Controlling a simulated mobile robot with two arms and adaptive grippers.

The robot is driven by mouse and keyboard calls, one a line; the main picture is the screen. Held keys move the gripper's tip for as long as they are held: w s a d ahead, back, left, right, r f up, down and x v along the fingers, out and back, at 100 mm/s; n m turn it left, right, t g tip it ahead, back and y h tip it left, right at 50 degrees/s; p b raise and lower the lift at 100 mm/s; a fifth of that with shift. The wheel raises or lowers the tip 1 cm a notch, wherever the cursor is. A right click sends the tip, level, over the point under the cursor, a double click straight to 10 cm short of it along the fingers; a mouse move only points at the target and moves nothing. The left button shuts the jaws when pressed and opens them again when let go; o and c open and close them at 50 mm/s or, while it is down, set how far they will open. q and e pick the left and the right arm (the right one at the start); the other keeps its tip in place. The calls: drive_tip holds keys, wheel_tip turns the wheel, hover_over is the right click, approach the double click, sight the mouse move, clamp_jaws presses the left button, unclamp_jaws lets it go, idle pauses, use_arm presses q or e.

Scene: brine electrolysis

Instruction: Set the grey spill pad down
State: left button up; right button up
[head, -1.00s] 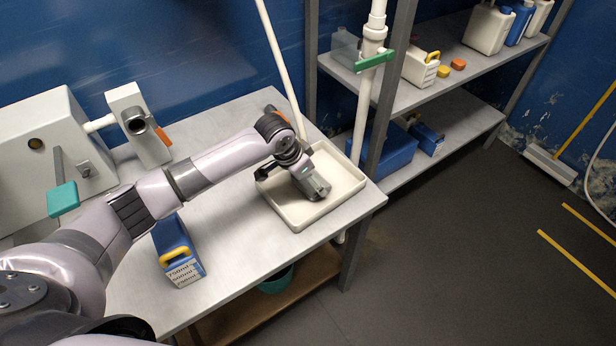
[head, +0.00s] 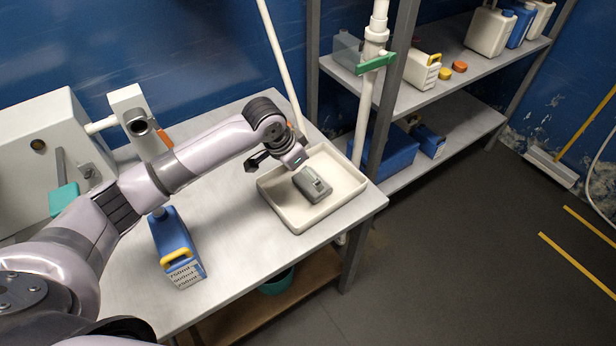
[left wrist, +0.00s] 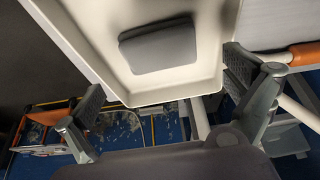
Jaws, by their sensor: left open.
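The grey spill pad (head: 313,186) lies in the shallow cream tray (head: 291,222) on the bench, towards the tray's right half. It also shows in the left wrist view as a grey rounded block (left wrist: 157,46) on the floor of the tray (left wrist: 197,82). My left gripper (head: 276,162) is open and empty, above and beside the pad at the tray's back left edge. In the left wrist view its two fingers are spread wide, with nothing between them and clear of the pad. My right gripper is not in view.
A blue container with a yellow handle (head: 175,248) stands on the bench. A white machine (head: 45,130) is at the back left. A white pipe with a green lever (head: 375,62) rises just behind the tray. Shelves with bottles stand to the right.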

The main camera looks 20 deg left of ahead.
use_arm(q)
drive_tip(key=v, duration=0.6)
drive_tip(key=shift+r, duration=0.25)
drive_tip(key=shift+s, duration=0.1)
